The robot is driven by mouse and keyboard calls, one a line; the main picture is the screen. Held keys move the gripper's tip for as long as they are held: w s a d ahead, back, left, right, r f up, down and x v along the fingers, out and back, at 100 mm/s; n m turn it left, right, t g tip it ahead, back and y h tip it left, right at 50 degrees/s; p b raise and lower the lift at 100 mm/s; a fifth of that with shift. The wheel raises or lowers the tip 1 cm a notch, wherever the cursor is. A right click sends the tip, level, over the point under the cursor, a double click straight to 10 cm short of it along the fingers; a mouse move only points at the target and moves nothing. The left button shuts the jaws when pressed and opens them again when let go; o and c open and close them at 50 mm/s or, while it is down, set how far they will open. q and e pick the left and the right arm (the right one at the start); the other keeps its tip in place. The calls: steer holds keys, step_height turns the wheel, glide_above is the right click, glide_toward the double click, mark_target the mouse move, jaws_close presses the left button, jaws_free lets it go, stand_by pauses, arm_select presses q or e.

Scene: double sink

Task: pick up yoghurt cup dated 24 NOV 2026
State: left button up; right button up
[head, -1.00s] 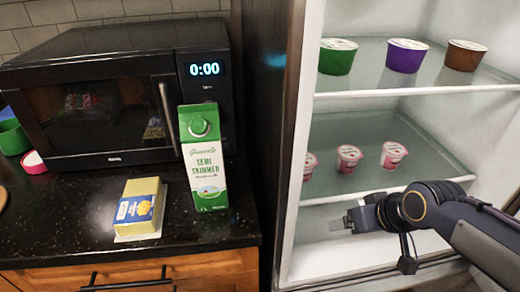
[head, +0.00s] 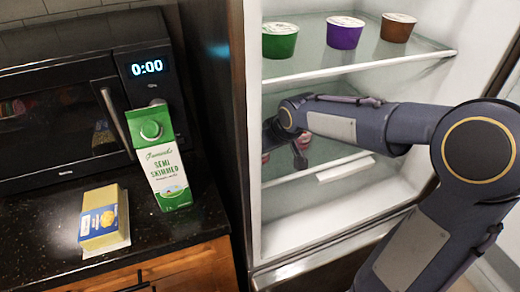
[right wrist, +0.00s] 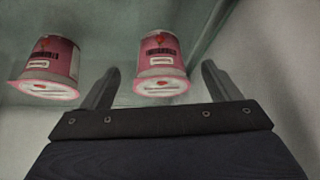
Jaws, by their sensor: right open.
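Pink yoghurt cups stand on the fridge's middle shelf. In the head view my right arm mostly hides them, leaving pink bits (head: 265,158) showing. In the right wrist view one cup (right wrist: 160,52) sits between and slightly beyond the fingers of my right gripper (right wrist: 160,75), which is open and empty. A second pink cup (right wrist: 50,58) stands to the left, outside the fingers. Both have dark print on the side, too small to read as a date. In the head view my right gripper (head: 270,132) is inside the fridge, partly hidden. My left gripper is out of view.
The upper glass shelf (head: 350,62) holds a green tub (head: 279,42), a purple tub (head: 344,34) and a brown tub (head: 397,28), above my right arm. The fridge's side wall is at left. A milk carton (head: 160,160), butter pack (head: 103,222) and microwave (head: 70,110) are on the counter.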

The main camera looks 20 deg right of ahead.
steer(key=w, duration=0.1)
steer(key=w+f, duration=0.1)
steer(key=w, duration=0.1)
steer(key=shift+w+a+f, duration=0.3)
steer(key=shift+f, duration=0.1)
steer(key=shift+w+f, duration=0.25)
steer(key=shift+f, duration=0.15)
steer(key=c, duration=1.1)
steer(key=shift+r, duration=0.1)
